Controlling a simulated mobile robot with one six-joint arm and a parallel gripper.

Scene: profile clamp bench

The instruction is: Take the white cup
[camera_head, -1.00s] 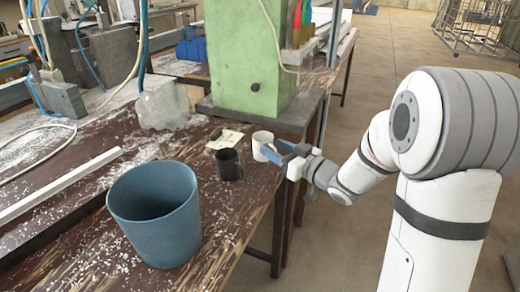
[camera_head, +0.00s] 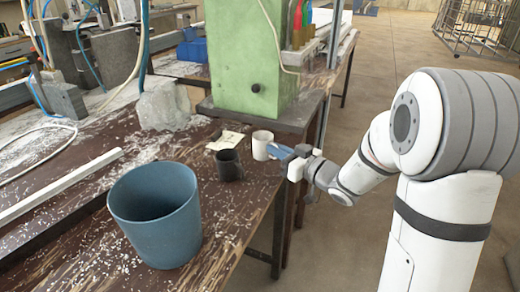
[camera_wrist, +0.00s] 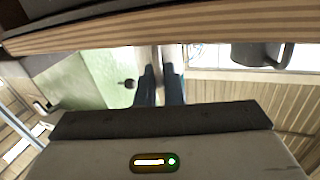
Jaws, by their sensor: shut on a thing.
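The white cup (camera_head: 262,144) stands upright on the dark wooden bench, just behind and to the right of the black cup (camera_head: 230,165). My gripper (camera_head: 272,153) reaches in from the right, its blue fingers closed together at the right side of the white cup. It is shut on the cup, seemingly at its handle, but the fingers hide the exact contact. In the wrist view, the two dark fingers (camera_wrist: 159,75) are close together with a thin pale part between them. The black cup (camera_wrist: 255,54) shows there at the upper right.
A large blue bucket (camera_head: 155,215) stands at the front of the bench (camera_head: 95,255). A green machine column (camera_head: 250,60) rises close behind the cups. A pale paper (camera_head: 225,140) lies behind the black cup. Open floor is to the right.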

